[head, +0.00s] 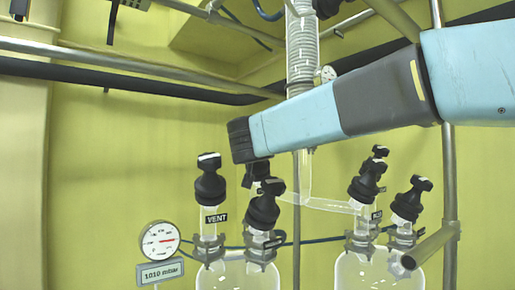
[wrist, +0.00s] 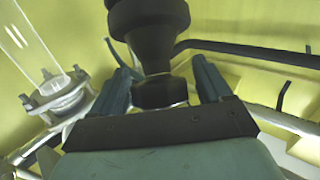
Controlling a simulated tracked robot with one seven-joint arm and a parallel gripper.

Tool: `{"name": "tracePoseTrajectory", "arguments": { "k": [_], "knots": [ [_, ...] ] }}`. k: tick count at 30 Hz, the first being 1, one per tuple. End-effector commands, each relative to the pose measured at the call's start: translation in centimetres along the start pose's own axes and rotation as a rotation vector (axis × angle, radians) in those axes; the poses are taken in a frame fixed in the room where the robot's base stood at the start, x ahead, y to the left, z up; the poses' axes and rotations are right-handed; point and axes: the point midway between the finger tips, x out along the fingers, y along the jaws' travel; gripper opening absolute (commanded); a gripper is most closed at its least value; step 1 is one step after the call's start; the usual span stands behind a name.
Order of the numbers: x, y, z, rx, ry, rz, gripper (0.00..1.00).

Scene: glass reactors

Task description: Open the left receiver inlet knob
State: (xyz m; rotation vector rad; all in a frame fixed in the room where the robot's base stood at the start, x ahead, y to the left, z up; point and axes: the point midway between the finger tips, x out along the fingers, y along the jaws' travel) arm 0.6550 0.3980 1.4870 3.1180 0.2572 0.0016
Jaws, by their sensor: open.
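The left glass receiver (head: 238,274) stands at the bottom of the head view with two black knobs on its necks. One knob (head: 209,182) stands over a VENT label. The other black knob (head: 265,203), probably the inlet, is to its right, its label too small to read. My gripper (head: 256,172) is just above this second knob, partly hidden by my wrist. In the wrist view my gripper (wrist: 156,72) is open, its two blue-grey fingers on either side of a black knob (wrist: 150,25). I cannot tell whether either finger touches it.
The right glass receiver (head: 380,272) carries more black knobs (head: 368,180). A pressure gauge (head: 160,240) with a 1010 mbar display (head: 161,272) stands at left. A glass coil column (head: 302,55) and metal pipes are behind my arm. A clamped glass tube (wrist: 32,45) shows in the wrist view.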

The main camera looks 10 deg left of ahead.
Motion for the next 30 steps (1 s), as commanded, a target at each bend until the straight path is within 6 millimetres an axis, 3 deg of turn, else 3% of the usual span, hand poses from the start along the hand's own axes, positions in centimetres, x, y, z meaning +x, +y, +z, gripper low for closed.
{"name": "tracePoseTrajectory", "arguments": {
  "k": [10,26,30],
  "knots": [
    [0.33,0.00,0.04,0.000,0.000,0.000,0.78],
    [0.30,0.00,0.03,0.000,0.000,0.000,0.27],
    [0.30,0.00,0.03,-0.002,0.000,-0.004,0.27]
  ]
}}
